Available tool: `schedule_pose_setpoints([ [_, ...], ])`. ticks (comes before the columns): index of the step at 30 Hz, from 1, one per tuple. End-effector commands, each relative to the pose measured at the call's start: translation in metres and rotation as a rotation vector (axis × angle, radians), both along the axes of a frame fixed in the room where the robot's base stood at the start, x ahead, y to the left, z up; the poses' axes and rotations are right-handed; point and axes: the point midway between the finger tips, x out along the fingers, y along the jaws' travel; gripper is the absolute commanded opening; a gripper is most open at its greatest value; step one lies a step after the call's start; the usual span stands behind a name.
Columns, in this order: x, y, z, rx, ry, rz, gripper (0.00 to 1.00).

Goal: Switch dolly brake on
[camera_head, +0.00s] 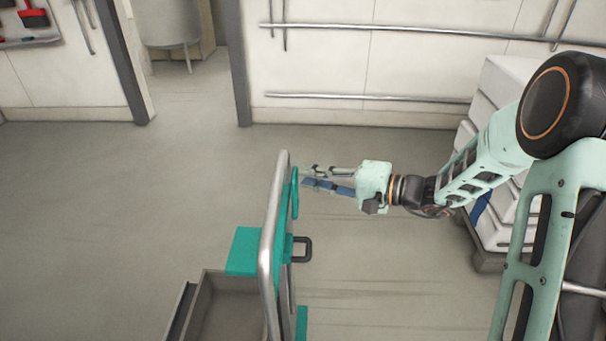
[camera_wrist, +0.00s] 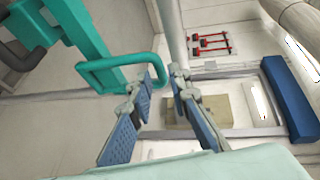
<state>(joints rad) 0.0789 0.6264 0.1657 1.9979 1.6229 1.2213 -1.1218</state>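The dolly (camera_head: 266,260) stands left of my arm, with a silver upright rail and teal parts. A teal loop lever (camera_head: 295,193) sits beside the rail; I cannot tell for certain that it is the brake. The lever (camera_wrist: 98,64) also shows in the wrist view, its rounded end by my left finger. My gripper (camera_head: 303,177) is just right of the lever in the head view. Whether a fingertip touches the lever is not clear.
A black handle (camera_head: 308,249) juts from the dolly below the lever. A grey open box (camera_head: 222,308) lies at the dolly's left. Stacked white cases (camera_head: 488,118) stand behind my arm. Wall rails (camera_head: 360,97) run along the back. The floor behind the dolly is clear.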

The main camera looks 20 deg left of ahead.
Motion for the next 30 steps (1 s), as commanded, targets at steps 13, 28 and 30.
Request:
schedule_pose_setpoints([
  [13,0.004,0.025,-0.005,0.0,-0.001,0.0,0.17],
  [28,0.004,0.024,-0.004,0.0,-0.001,-0.001,0.0],
  [30,0.004,0.024,-0.004,0.0,-0.001,-0.001,0.0],
])
